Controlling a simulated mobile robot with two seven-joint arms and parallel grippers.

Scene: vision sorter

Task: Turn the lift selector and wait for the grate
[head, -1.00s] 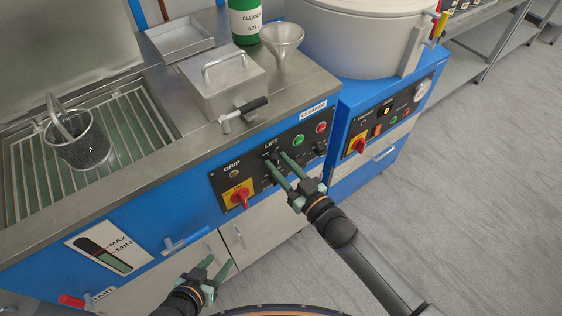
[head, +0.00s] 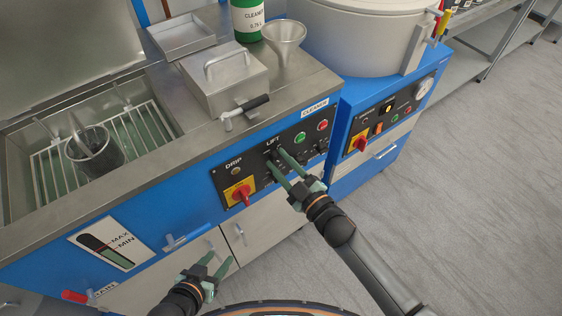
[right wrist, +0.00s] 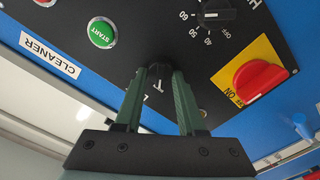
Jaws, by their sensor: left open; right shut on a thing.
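The lift selector (right wrist: 158,84) is a small black knob on the black control panel (head: 217,179). My right gripper (head: 276,159) is shut on it; in the right wrist view the fingers (right wrist: 160,95) stand on both sides of the knob. The fingers partly hide its pointer and labels. The wire grate (head: 131,128) sits low inside the steel tank, below the rim. A dark mesh basket (head: 95,150) with a raised handle stands on it. My left gripper (head: 219,260) is open and empty in front of the lower cabinet doors.
A red switch on yellow (head: 241,194), a green start button (head: 299,138) and a red button (head: 323,125) share the panel. A steel lid box (head: 225,80), tray (head: 181,34), funnel (head: 285,42) and green bottle (head: 247,18) stand on top. Clear floor lies right.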

